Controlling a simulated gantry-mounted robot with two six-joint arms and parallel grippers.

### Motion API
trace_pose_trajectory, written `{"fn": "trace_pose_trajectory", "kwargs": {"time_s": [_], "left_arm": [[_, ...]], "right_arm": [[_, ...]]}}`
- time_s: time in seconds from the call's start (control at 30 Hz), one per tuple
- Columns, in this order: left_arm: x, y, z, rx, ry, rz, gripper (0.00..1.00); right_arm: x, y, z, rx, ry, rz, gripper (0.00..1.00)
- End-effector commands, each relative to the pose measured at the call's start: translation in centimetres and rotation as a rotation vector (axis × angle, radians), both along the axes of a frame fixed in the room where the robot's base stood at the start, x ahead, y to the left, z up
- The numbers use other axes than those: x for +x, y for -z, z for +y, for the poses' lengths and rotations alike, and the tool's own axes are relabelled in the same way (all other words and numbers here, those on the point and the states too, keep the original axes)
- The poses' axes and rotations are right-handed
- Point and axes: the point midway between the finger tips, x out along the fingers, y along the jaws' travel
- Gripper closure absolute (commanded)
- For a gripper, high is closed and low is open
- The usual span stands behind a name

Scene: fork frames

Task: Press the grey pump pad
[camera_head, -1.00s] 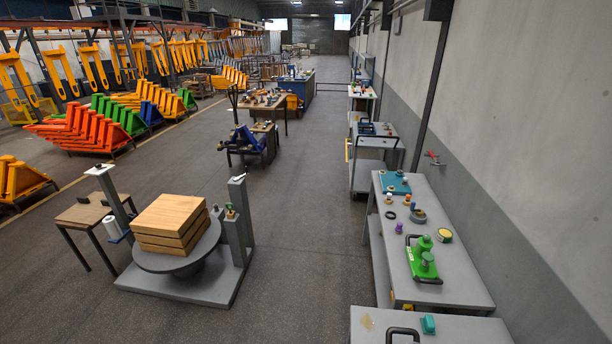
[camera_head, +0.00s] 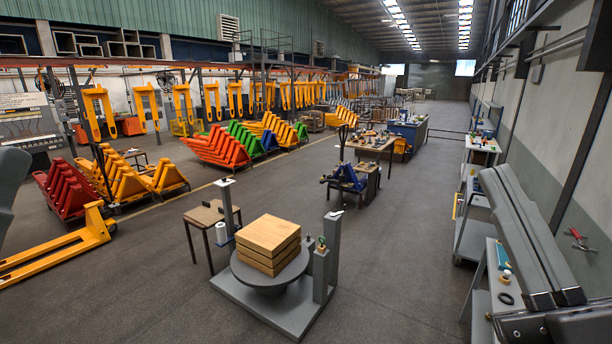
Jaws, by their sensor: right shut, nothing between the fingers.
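My right gripper (camera_head: 491,172) is in the right part of the head view. Its two long grey fingers lie side by side, shut and empty, reaching up in front of the wall and over the right-hand bench (camera_head: 481,316). I cannot make out a grey pump pad. Most of the bench top is hidden behind my gripper or outside the picture. On the visible strip lie a teal mat (camera_head: 503,254), a small orange-and-white knob (camera_head: 506,275) and a black ring (camera_head: 506,298). My left gripper does not show; a grey part of mine is at the left edge.
A grey round stand (camera_head: 243,272) with stacked wooden boards (camera_head: 268,240) and upright posts is at the lower middle. A small wooden table (camera_head: 208,213) stands beside it. A grey cart (camera_head: 474,243) stands beyond the bench. The floor between stand and bench is clear.

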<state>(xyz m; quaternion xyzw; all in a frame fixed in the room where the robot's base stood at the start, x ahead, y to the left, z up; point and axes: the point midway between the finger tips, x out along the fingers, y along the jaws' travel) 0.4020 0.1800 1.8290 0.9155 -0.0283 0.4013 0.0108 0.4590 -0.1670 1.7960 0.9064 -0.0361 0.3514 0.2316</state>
Motion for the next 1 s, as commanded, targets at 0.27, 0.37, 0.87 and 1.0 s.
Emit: {"fn": "trace_pose_trajectory", "kwargs": {"time_s": [0.27,0.37,0.87,1.0], "left_arm": [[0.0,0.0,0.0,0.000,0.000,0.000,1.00],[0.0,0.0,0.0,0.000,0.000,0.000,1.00],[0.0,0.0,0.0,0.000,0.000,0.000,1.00],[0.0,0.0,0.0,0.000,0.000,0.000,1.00]], "right_arm": [[-5.9,-3.4,-1.3,0.380,-0.295,-0.078,1.00],[-5.8,-3.3,-1.3,0.403,-0.318,-0.074,1.00],[-5.7,-3.3,-1.3,0.404,-0.318,-0.072,1.00],[-3.2,-1.5,-1.5,0.441,-0.307,0.007,1.00]]}}
